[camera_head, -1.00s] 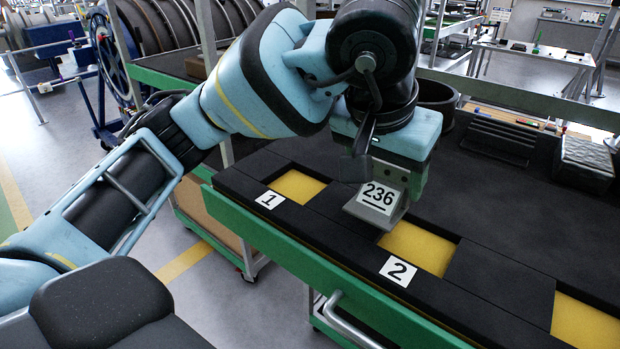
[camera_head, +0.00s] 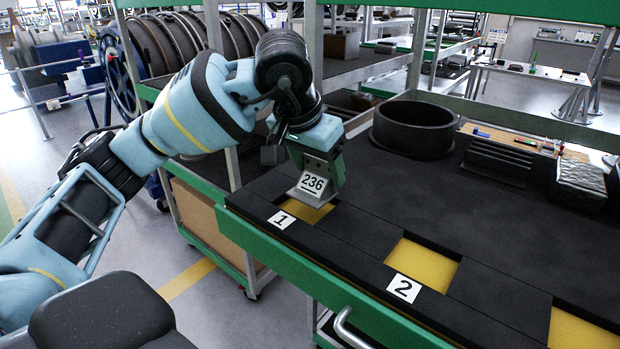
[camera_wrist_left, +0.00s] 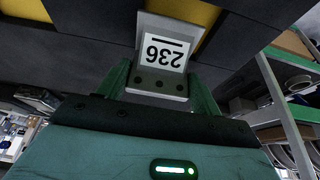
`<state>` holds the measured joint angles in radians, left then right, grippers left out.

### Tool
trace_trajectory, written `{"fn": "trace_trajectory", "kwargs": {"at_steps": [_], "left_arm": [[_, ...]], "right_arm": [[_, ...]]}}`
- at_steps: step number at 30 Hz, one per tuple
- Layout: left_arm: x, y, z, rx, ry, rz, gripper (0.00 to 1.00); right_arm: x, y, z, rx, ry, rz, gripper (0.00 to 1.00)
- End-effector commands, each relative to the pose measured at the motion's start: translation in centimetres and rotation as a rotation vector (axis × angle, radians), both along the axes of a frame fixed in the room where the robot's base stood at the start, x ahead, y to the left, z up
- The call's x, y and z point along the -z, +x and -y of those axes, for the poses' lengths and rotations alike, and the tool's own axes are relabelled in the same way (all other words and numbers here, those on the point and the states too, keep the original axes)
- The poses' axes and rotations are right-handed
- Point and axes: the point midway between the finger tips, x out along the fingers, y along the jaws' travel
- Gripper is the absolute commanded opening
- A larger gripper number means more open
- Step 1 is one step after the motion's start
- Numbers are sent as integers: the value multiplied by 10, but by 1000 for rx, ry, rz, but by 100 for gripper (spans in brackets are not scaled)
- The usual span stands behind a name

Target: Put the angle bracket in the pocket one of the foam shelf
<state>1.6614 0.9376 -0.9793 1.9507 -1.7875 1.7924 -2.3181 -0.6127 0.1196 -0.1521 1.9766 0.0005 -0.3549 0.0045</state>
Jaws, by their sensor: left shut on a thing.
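The angle bracket (camera_head: 312,186) is a grey metal piece with a white label reading 236. My left gripper (camera_head: 318,172) is shut on it and holds it over pocket one (camera_head: 306,211), a yellow-floored recess beside the label 1. The bracket hides part of that pocket, and I cannot tell whether it touches the foam. In the left wrist view the bracket (camera_wrist_left: 163,58) sits between the green fingers, with yellow pocket floor behind it. The black foam shelf (camera_head: 355,232) runs along the green bench edge. My right gripper is not in view.
Pocket two (camera_head: 422,264) is empty and yellow, with another yellow pocket (camera_head: 585,330) at the lower right. A black ring (camera_head: 413,128), a ribbed black block (camera_head: 497,162) and a wrapped block (camera_head: 578,186) stand farther back. The dark mat between is clear.

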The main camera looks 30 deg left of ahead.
Motion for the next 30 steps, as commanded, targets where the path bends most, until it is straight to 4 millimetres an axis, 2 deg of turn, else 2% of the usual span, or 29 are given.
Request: {"fn": "trace_trajectory", "kwargs": {"at_steps": [4,8,12,15,28,29,30], "left_arm": [[0,1,-2,0,0,0,38],[2,3,-16,-4,2,0,38],[24,2,-14,-1,2,0,38],[33,2,-13,0,1,2,38],[41,3,-13,0,0,0,38],[41,3,-13,0,1,-1,66],[40,3,-13,0,1,-1,72]], "right_arm": [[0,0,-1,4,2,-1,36],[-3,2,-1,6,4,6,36],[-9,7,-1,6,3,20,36],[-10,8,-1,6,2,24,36],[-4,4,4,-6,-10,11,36],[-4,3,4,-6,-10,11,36],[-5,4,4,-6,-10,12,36]]}}
